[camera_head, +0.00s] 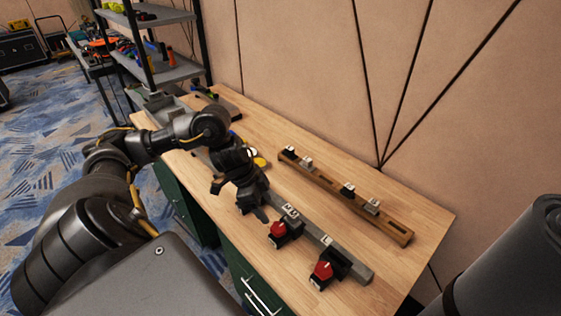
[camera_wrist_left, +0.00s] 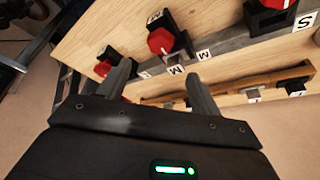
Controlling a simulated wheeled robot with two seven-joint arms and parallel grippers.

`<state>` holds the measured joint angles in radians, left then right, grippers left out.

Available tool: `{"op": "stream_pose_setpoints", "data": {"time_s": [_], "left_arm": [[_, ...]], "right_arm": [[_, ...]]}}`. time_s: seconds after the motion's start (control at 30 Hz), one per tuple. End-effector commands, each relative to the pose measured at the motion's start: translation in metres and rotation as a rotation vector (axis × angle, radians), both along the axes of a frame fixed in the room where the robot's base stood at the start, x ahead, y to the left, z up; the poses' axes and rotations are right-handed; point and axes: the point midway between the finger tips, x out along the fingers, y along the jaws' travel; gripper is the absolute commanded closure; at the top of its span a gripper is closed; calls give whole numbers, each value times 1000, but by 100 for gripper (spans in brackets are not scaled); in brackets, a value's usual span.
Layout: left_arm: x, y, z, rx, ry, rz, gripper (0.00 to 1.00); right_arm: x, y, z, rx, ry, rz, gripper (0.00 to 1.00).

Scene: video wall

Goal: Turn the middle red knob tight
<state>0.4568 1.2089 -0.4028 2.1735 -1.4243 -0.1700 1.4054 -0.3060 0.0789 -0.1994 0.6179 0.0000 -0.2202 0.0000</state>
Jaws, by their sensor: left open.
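The middle red knob (camera_head: 278,229) sits on a black block on the grey rail, beside a label reading M. It also shows in the left wrist view (camera_wrist_left: 160,41), beyond the fingers. My left gripper (camera_head: 262,213) is open and empty, just to the left of the middle knob in the head view, apparently apart from it. In the left wrist view its two fingers (camera_wrist_left: 157,72) are spread, pointing toward the rail. Another red knob (camera_head: 322,270) stands at the right end of the rail. A third knob (camera_wrist_left: 278,3), beside an S label, is hidden in the head view.
The grey rail (camera_head: 357,271) runs along the front of the wooden table (camera_head: 420,212). A brown slotted rail (camera_head: 390,228) with small black blocks and labels lies behind it. A shelf unit (camera_head: 178,68) stands at the back left. Bare tabletop lies between the rails.

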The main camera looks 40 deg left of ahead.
Motion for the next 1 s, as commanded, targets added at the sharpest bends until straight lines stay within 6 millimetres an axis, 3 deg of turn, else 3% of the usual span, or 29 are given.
{"op": "stream_pose_setpoints", "data": {"time_s": [0.2,0.5,0.97,1.0], "left_arm": [[7,-10,-36,-3,6,5,35],[20,-25,-81,-1,4,2,35],[24,-29,-93,1,1,0,35],[24,-29,-92,1,1,0,39]], "right_arm": [[-6,0,3,-1,8,0,64],[14,1,4,1,-18,1,64],[5,0,4,0,-7,1,64],[5,0,4,0,-7,1,64]]}}
